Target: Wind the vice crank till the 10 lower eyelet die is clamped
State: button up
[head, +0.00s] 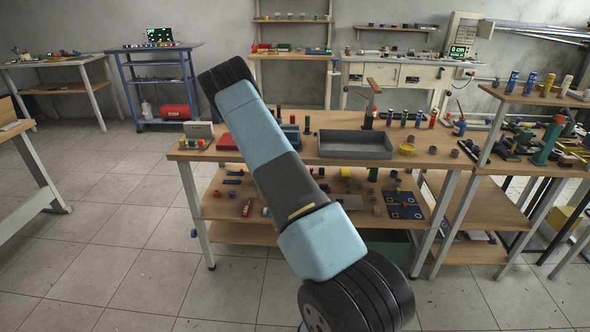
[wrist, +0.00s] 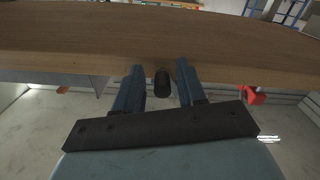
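In the wrist view my gripper (wrist: 160,80) is open, its two blue fingers spread in front of a wooden table edge. A short dark cylinder (wrist: 162,84), perhaps the crank's handle, stands between the fingers with a gap showing on each side. The rest of the crank and the vice cannot be made out there. In the head view my arm reaches over the workbench and hides part of it, and my gripper is not visible. I cannot pick out the 10 lower eyelet die or tell whether anything is clamped.
The workbench (head: 450,160) carries a grey tray (head: 355,147), a red block (head: 227,141) and several small cylinders. Its lower shelf (head: 222,207) holds loose parts. A red part (wrist: 252,95) shows below the table edge at right in the wrist view. Floor (head: 110,230) at left is clear.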

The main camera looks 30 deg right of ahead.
jog(key=shift+a, duration=0.1)
jog(key=v, duration=1.3)
jog(key=shift+s+a, duration=0.25)
